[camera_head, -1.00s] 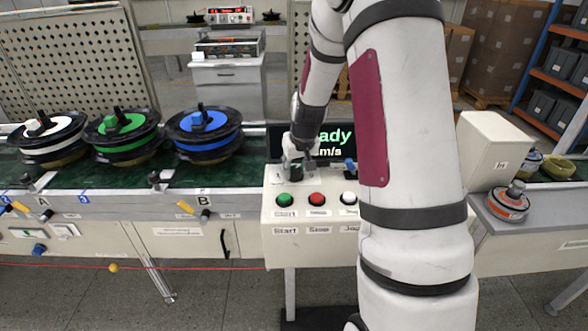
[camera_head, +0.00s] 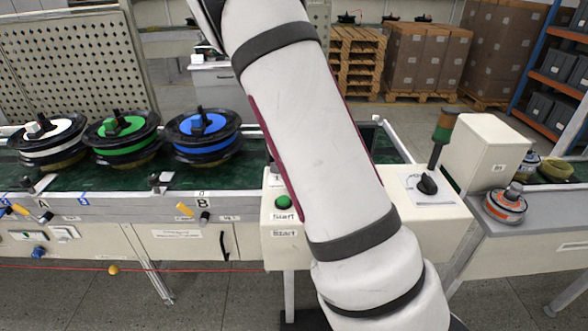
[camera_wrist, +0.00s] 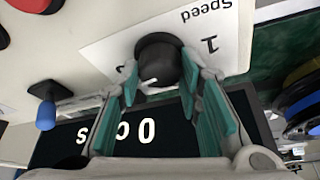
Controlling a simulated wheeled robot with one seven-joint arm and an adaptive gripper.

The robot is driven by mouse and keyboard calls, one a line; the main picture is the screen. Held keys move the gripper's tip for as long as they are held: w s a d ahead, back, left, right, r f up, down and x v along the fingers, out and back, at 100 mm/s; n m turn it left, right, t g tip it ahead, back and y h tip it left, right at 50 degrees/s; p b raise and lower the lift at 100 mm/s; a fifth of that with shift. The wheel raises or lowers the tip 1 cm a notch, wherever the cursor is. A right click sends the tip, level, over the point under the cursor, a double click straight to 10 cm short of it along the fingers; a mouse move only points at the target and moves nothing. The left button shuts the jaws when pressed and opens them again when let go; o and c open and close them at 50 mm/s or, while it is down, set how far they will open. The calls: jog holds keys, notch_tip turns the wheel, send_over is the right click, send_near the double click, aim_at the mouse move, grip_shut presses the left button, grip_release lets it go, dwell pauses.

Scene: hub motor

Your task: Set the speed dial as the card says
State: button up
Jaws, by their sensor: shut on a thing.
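The speed dial (camera_wrist: 158,57) is a round black knob with a white pointer mark, on a white plate (camera_wrist: 105,48) printed "Speed" and "1". In the wrist view the pointer mark faces the lower left of the picture. The teal fingers of my gripper (camera_wrist: 163,68) stand on either side of the knob and are shut on it. A dark display (camera_wrist: 75,138) beside it shows "0 0" and an "s", turned in the picture, partly behind the fingers. In the head view my arm hides the gripper and dial. I cannot make out a separate instruction card.
A blue-tipped lever (camera_wrist: 46,112) and a red button (camera_wrist: 2,38) are near the dial. Hub wheels (camera_head: 203,135) stand on the conveyor at left.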

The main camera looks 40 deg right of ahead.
dwell(0.3)
jog(key=o, duration=1.2)
jog(key=shift+c, duration=0.2)
jog(key=shift+d+n+b, duration=0.1)
jog(key=shift+n+b, duration=0.35)
jog(key=shift+n, duration=0.25)
jog(key=n+t+y, duration=0.1)
jog(key=n, duration=0.2)
jog(key=shift+s+b, duration=0.1)
jog(key=shift+b, duration=0.25)
jog(key=n+y+p, duration=0.1)
jog(key=n, duration=0.2)
jog(key=n+y+p, duration=0.1)
jog(key=n+p, duration=0.1)
jog(key=shift+s+d+n+t, duration=0.1)
jog(key=shift+n+t, duration=0.3)
jog(key=d+v, duration=0.1)
jog(key=v, duration=1.2)
jog(key=shift+a+r, duration=0.35)
jog(key=shift+a, duration=0.05)
